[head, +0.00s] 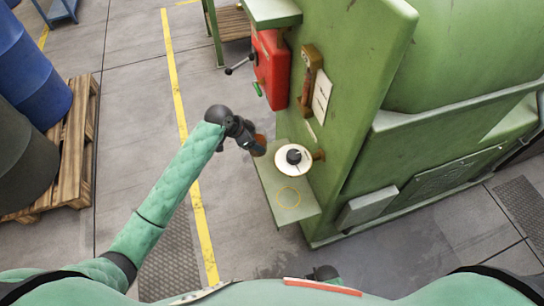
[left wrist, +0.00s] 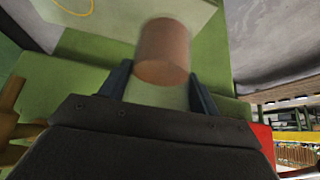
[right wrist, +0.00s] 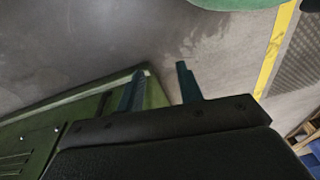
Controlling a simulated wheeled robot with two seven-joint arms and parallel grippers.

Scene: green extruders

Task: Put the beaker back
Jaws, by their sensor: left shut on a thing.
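The beaker is a brown cylinder (head: 260,145), mostly hidden behind my left gripper (head: 252,142) in the head view. The beaker also shows in the left wrist view (left wrist: 163,52), between the two dark fingers of my left gripper (left wrist: 160,88), which is shut on it. Gripper and beaker are beside the small green shelf (head: 268,190) on the machine, near its far left edge. A thin yellow ring (head: 289,197) marks the near part of the shelf; nothing stands in it. My right gripper (right wrist: 160,85) is empty, its fingers apart, over the floor.
A red box with a lever (head: 270,68) is on the machine (head: 345,120) behind. The floor between is clear.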

